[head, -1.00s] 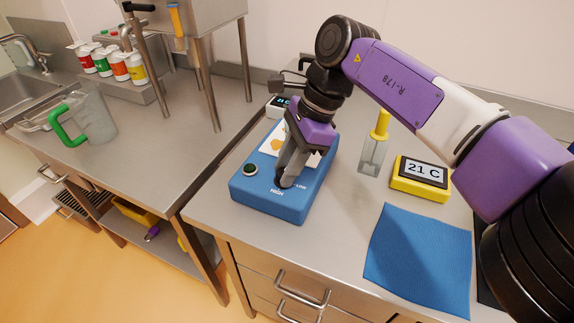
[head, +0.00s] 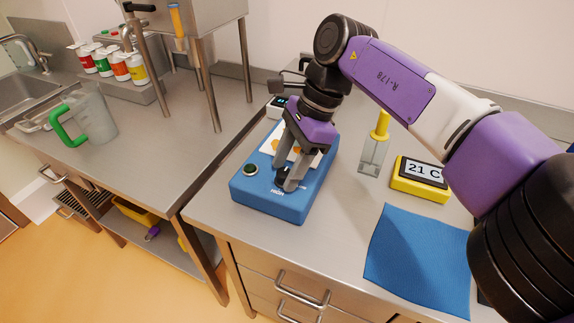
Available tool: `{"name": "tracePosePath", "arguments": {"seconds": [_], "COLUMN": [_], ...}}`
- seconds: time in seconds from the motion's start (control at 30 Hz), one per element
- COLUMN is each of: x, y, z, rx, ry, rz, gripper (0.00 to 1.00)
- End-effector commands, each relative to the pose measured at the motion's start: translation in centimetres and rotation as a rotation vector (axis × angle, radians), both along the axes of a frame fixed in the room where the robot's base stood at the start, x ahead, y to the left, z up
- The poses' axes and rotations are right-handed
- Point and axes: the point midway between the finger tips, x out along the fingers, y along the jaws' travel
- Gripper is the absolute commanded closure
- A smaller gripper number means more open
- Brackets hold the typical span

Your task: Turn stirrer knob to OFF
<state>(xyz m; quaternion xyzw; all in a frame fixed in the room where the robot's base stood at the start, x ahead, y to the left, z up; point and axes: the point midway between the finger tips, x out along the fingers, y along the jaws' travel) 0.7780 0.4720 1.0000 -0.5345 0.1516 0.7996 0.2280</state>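A yellow display reading 21 C (head: 420,178), a clear container with a yellow handle (head: 374,152) and a blue cloth (head: 418,260) lie to the right. A steel stand (head: 205,75) and a green-handled jug (head: 90,118) are on the left counter.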

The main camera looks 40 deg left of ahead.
Motion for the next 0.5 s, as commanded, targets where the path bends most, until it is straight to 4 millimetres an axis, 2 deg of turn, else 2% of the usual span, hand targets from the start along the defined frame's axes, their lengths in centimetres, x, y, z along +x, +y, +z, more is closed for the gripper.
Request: {"name": "tracePosePath", "arguments": {"seconds": [0.23, 0.5], "x": [0.3, 1.6], "y": [-0.1, -0.9], "z": [0.6, 4.5], "rx": [0.000, 0.000], "ry": [-0.001, -0.002], "rz": [-0.001, -0.002], "gripper": [0.49, 0.49]}}
